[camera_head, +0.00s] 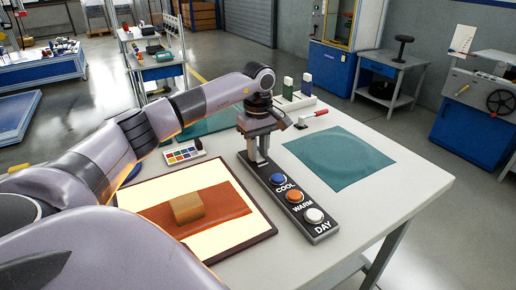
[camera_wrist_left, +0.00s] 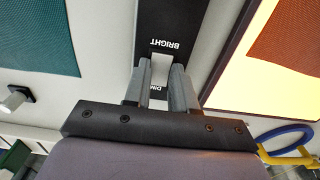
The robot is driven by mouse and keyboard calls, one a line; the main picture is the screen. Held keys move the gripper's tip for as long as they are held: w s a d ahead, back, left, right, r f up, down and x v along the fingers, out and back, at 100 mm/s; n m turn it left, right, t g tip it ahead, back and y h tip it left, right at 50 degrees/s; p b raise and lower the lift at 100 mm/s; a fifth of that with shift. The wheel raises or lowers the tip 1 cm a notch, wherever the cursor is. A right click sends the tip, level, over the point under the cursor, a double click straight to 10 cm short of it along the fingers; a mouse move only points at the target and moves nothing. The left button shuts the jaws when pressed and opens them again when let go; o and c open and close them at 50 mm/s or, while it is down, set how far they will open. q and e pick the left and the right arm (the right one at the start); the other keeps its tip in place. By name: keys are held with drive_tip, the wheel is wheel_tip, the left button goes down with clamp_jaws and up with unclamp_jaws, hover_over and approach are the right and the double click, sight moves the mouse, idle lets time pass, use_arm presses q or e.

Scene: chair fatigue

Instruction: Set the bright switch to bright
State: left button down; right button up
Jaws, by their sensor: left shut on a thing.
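A black control panel (camera_head: 293,200) lies on the white table with a blue COOL button (camera_head: 277,179), an orange WARM button (camera_head: 294,196) and a white DAY button (camera_head: 314,216). At its far end my left gripper (camera_head: 262,162) points down with its fingers at the panel. In the left wrist view, the panel (camera_wrist_left: 167,20) shows the words BRIGHT and DIM, with a pale switch (camera_wrist_left: 160,66) between them. My left gripper's fingers (camera_wrist_left: 161,72) are shut on the switch, one on each side. They hide part of it and of DIM; which way it is set is hard to tell. My right gripper is out of view.
Left of the panel lies a lit, dark-framed board (camera_head: 140,196) with a brown cloth and a tan block (camera_head: 187,208). A teal mat (camera_head: 338,158) lies to the right.

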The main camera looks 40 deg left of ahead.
sight(260, 160)
use_arm(q)
drive_tip(key=shift+d+y+p, duration=0.15)
drive_tip(key=shift+y+p, duration=0.2)
drive_tip(key=shift+y, duration=0.35)
drive_tip(key=c, duration=0.9)
unclamp_jaws()
drive_tip(key=r, duration=0.4)
drive_tip(key=d+r, duration=0.1)
drive_tip(key=r, duration=0.2)
drive_tip(key=shift+s+r, duration=0.1)
drive_tip(key=shift+s, duration=0.1)
